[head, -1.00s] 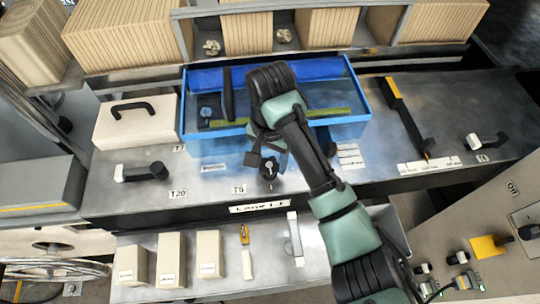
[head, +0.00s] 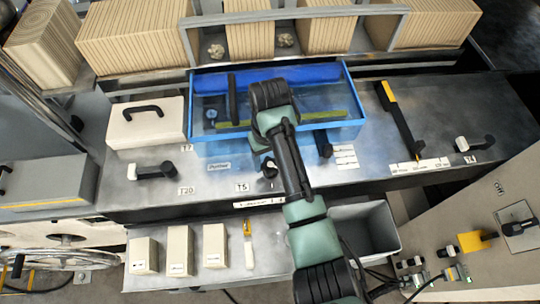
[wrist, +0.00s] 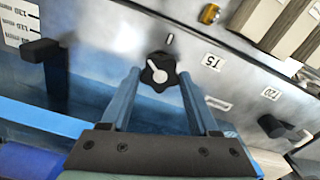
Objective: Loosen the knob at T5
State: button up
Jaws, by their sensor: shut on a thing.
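The T5 knob (wrist: 157,74) is a black star-shaped knob with a white pointer, on the metal deck beside the T5 label (wrist: 213,62). Its pointer tilts to the upper left in the wrist view, and a short dark mark (wrist: 170,39) lies on the deck beyond it. My gripper (wrist: 161,78) has one blue-grey finger on each side of the knob and is shut on it. In the head view the knob (head: 269,169) shows only partly beside my arm, and the T5 label (head: 242,187) is left of it. The contact itself is hard to see.
A blue-rimmed tray (head: 347,80) stands just behind the knob. A black handle (head: 155,171) sits left near T20, and a black and yellow lever (head: 400,120) stands right. A lower shelf with pale blocks (head: 180,250) and a grey bin (head: 365,230) lies in front.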

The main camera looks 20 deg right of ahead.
jog(key=n, duration=0.2)
jog(key=n+p, duration=0.1)
jog(key=n, duration=0.3)
jog(key=shift+s+a+f+n+p, duration=0.25)
jog(key=shift+n+p, duration=0.05)
jog(key=shift+p, duration=0.1)
jog(key=n+p, duration=0.1)
jog(key=n, duration=0.4)
jog(key=shift+s, duration=0.1)
jog(key=shift+a+n, duration=0.1)
jog(key=shift+n, duration=0.2)
jog(key=o, duration=1.4)
jog(key=shift+w, duration=0.2)
jog(key=shift+r, duration=0.25)
